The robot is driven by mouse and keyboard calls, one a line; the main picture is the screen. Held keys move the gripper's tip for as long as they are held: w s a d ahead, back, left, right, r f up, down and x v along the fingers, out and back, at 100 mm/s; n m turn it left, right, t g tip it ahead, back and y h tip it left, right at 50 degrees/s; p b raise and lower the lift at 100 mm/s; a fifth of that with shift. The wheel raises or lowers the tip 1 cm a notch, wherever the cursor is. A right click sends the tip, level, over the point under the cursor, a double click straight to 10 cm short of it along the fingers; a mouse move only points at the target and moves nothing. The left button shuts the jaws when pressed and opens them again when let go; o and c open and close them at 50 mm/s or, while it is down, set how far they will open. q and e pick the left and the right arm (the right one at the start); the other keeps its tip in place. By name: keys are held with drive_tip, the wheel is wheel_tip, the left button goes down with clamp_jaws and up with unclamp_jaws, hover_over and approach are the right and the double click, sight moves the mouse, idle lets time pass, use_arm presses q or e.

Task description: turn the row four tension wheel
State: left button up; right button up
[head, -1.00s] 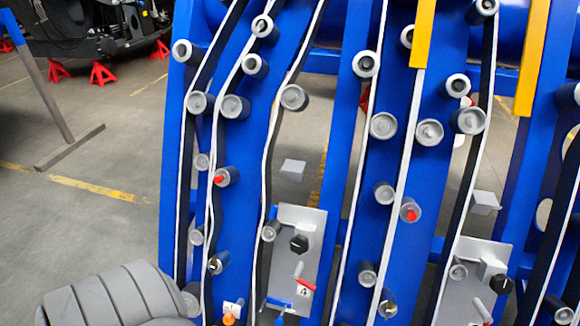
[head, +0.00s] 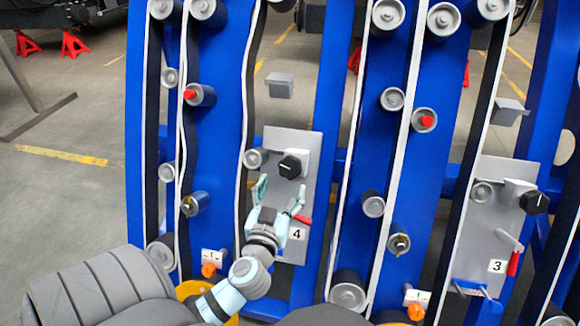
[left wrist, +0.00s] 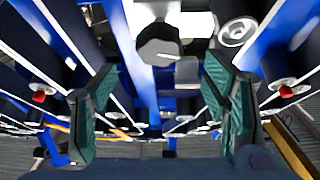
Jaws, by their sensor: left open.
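The row four tension wheel is a black faceted knob (head: 290,166) on a grey plate (head: 270,250) marked 4. In the left wrist view the knob (left wrist: 158,45) shows large, ahead of the fingers and a little above the picture's middle. My left gripper (head: 280,192) is open, with its green-padded fingers spread just below the knob in the head view. In the left wrist view the gripper (left wrist: 160,90) has nothing between its fingers, and the knob appears beyond the fingertips. I see no contact. My right gripper is not in view.
A red-tipped lever (head: 302,219) sits close to my gripper's right side. A grey roller (head: 255,158) is left of the knob. A similar plate (head: 480,235) marked 3, with its own black knob (head: 534,203), stands to the right. Blue frames and belts flank the plate.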

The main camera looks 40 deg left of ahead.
sight(289, 171)
use_arm(q)
drive_tip(key=x, duration=0.7)
drive_tip(key=shift+w+a, duration=0.1)
drive_tip(key=shift+w, duration=0.2)
drive_tip(key=shift+w+a, duration=0.3)
drive_tip(key=shift+w, duration=0.15)
drive_tip(key=c, duration=1.2)
drive_tip(key=shift+o, duration=0.2)
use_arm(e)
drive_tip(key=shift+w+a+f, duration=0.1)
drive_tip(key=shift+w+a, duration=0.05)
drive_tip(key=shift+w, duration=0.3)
